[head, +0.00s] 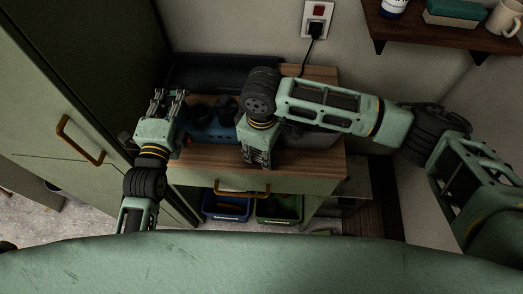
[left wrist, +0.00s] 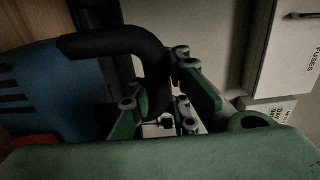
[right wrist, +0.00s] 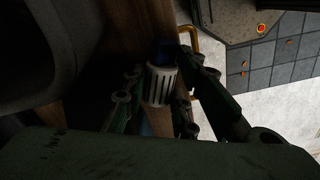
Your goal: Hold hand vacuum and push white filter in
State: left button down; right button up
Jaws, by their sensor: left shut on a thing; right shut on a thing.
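The hand vacuum (head: 208,133) lies on the wooden top of a low cabinet, with a blue body and black parts. In the left wrist view its blue body (left wrist: 50,90) is at the left, with a curved black handle (left wrist: 125,43). My left gripper (head: 170,98) is shut on this handle; its fingers also show in the left wrist view (left wrist: 160,108). My right gripper (head: 257,162) is shut on the white filter (right wrist: 160,86), a ribbed white cylinder with a dark blue end, near the cabinet's front edge. The right gripper hides the filter in the head view.
The cabinet top (head: 215,158) has bare wood along its front. A blue bin (head: 225,207) and a green bin (head: 280,208) stand below. A plugged-in wall socket (head: 317,22) and a shelf (head: 430,30) with a mug are behind. A tall green cupboard (head: 75,110) stands at left.

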jog(key=shift+f, duration=0.2)
jog(key=o, duration=0.8)
jog(key=shift+c, duration=0.2)
